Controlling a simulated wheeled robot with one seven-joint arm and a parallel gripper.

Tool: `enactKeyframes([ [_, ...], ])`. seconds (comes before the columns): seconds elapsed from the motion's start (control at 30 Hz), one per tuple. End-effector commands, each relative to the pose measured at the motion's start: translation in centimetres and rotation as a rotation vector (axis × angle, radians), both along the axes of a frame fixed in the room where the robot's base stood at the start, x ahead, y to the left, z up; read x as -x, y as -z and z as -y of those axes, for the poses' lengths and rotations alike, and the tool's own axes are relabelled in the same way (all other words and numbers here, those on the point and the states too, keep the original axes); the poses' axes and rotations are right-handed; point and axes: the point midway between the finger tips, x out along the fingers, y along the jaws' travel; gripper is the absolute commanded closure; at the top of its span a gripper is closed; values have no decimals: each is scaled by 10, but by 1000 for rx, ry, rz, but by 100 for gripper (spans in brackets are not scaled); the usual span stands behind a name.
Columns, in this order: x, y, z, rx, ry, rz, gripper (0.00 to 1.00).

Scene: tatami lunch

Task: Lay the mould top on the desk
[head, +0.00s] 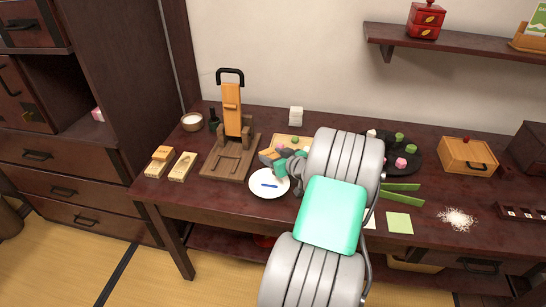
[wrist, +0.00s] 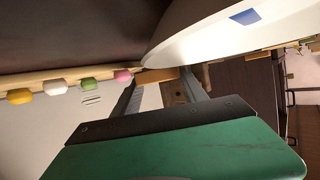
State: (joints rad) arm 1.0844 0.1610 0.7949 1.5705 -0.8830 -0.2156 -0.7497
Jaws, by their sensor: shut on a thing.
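My gripper (head: 277,160) is low over the desk (head: 230,195), between the white plate and the wooden tray, and partly hidden by my arm in the head view. In the wrist view my gripper (wrist: 163,90) has its two fingers on either side of a small brown wooden piece (wrist: 176,92), which looks like the mould top. An orange-tan wooden bit (head: 267,154) shows at the fingers in the head view.
A white plate (head: 257,190) with a blue mark is just in front of my gripper. A wooden tray (head: 293,139) with coloured sweets is behind it. A wooden press (head: 231,125) stands left.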

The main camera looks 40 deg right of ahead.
Motion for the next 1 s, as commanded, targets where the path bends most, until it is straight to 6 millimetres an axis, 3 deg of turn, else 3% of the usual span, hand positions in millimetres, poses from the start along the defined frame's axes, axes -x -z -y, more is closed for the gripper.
enactKeyframes([
  [0.73, 0, 14, 0, 3, 0, 2, 89],
  [0.77, 0, 13, 0, 2, 0, 2, 49],
  [1.0, 0, 12, 0, 2, 0, 2, 29],
])
